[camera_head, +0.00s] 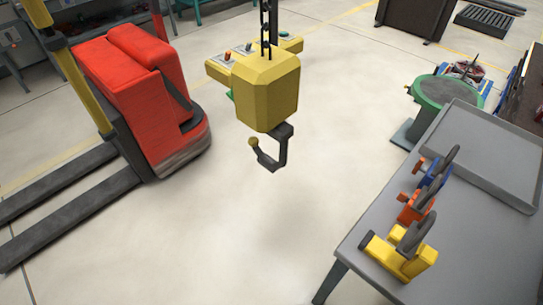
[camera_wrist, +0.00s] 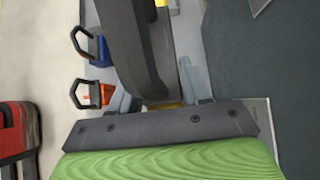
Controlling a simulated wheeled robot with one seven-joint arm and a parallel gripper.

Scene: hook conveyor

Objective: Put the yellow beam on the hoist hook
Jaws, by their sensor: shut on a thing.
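The yellow beam (camera_head: 415,264) is at the near end of the grey table in the head view, with a dark curved handle on top. My gripper (camera_wrist: 162,102) shows only in the wrist view, shut on the yellow beam. Only slivers of yellow show there, and a large dark curved part rises close in front of the fingers. The exact grip point is hidden. The black hoist hook (camera_head: 283,152) hangs empty under the yellow hoist block (camera_head: 268,90), left of the table and apart from the beam.
An orange piece (camera_head: 413,208) and a blue piece (camera_head: 432,178) with dark handles stand behind the beam on the table (camera_head: 350,262). A grey tray (camera_head: 490,150) is at the table's far end. A red pallet truck (camera_head: 140,95) stands left. The floor beneath the hook is clear.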

